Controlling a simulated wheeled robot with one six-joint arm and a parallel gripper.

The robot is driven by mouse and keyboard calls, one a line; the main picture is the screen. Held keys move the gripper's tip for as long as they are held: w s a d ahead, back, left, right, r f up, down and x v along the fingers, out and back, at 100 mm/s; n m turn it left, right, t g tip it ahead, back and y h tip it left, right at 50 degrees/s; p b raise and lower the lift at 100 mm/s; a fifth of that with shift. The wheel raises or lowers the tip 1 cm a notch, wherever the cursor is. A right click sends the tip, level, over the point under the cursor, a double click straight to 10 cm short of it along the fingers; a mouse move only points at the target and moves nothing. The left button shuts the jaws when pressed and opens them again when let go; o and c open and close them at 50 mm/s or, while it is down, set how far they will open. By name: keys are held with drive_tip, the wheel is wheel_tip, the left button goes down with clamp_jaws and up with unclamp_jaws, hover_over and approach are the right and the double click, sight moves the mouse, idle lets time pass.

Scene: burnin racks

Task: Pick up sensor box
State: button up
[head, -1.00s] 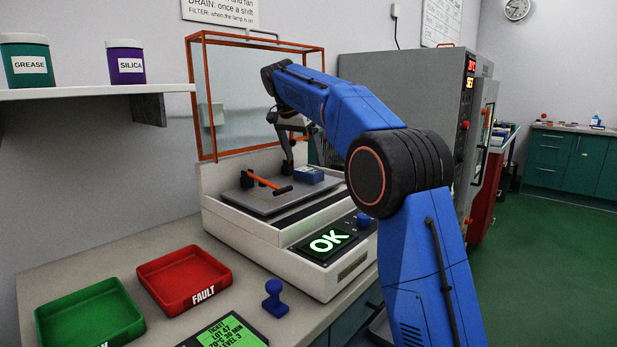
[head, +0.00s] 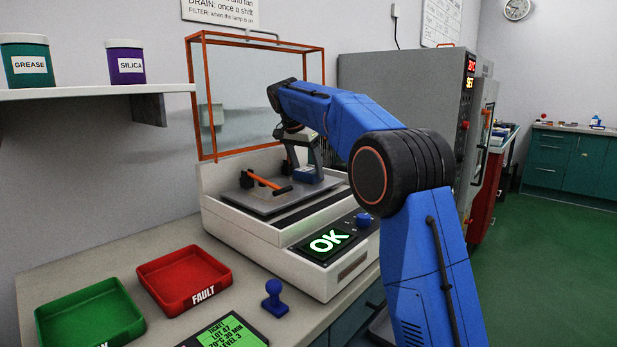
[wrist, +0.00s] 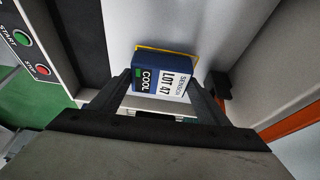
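The sensor box (head: 311,175) is small and blue and sits on the grey plate of the tester, right of the orange-handled clamp. In the wrist view the box (wrist: 164,75) shows a white label reading SENSOR LOT 47 and a green-marked COOL tag. My gripper (head: 304,168) points down right over the box. In the wrist view my gripper's fingers (wrist: 162,88) are spread, one toward each side of the box. I cannot tell whether they touch it.
The orange-handled clamp (head: 266,184) stands close left of the box. An orange-framed clear lid (head: 258,38) is raised behind. The OK screen (head: 329,241) is lit. A red FAULT tray (head: 186,284), a green tray (head: 90,317) and a blue stamp (head: 274,300) are in front.

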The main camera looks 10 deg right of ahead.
sight(309, 171)
drive_tip(key=shift+d+r, duration=0.1)
drive_tip(key=shift+s+d+r, duration=0.2)
drive_tip(key=shift+s+r, duration=0.1)
drive_tip(key=shift+r, duration=3.2)
drive_tip(key=s+d, duration=1.1)
drive_tip(key=s, duration=0.4)
drive_tip(key=shift+s, duration=0.3)
drive_tip(key=shift+d, duration=0.1)
